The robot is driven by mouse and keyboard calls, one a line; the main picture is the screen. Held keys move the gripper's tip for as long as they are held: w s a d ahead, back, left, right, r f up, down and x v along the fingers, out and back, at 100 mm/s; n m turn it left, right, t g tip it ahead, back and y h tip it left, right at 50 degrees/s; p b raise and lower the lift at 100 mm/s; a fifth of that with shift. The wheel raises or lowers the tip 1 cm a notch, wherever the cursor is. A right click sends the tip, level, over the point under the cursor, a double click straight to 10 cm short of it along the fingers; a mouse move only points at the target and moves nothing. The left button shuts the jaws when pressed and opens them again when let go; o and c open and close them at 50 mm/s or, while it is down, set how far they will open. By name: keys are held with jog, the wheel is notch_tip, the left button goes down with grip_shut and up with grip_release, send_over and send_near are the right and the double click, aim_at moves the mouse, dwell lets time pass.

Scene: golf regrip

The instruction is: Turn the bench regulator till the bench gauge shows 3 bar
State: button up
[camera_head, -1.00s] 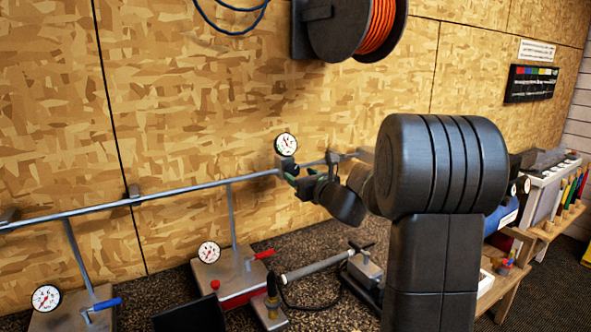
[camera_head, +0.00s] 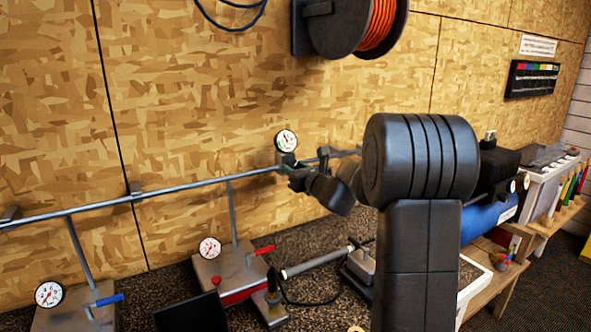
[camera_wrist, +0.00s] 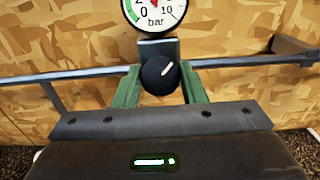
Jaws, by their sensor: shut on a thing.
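The bench regulator is a black round knob (camera_wrist: 160,74) with a white pointer mark that leans to the upper right in the wrist view. My gripper (camera_wrist: 160,88) has its green fingers on both sides of the knob and is shut on it. The bench gauge (camera_wrist: 153,14) sits just above the knob. Its top is cut off in the wrist view, and its needle cannot be read there. In the head view the gauge (camera_head: 286,140) shows small above my gripper (camera_head: 287,168), too small to read. My gripper hides most of the knob there.
A grey pipe (camera_head: 180,190) runs along the wall on both sides of the regulator. Below stand two more gauges, one by a red lever (camera_head: 264,250) and one by a blue lever (camera_head: 108,300). A hose reel (camera_head: 350,25) hangs above.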

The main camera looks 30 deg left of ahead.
jog(key=n+g+b, duration=0.1)
jog(key=n, duration=0.1)
jog(key=n+g+y+b, duration=0.1)
jog(key=n, duration=0.2)
jog(key=shift+w+f+n+g, duration=0.1)
jog(key=shift+w+n+g, duration=0.05)
jog(key=shift+n+g, duration=0.15)
jog(key=shift+n+g+b, duration=0.25)
jog(key=shift+n+g, duration=0.45)
jog(key=shift+n, duration=0.75)
jog(key=shift+n+g+b, duration=0.25)
jog(key=shift+n+g, duration=0.45)
jog(key=shift+n, duration=0.75)
jog(key=o, duration=1)
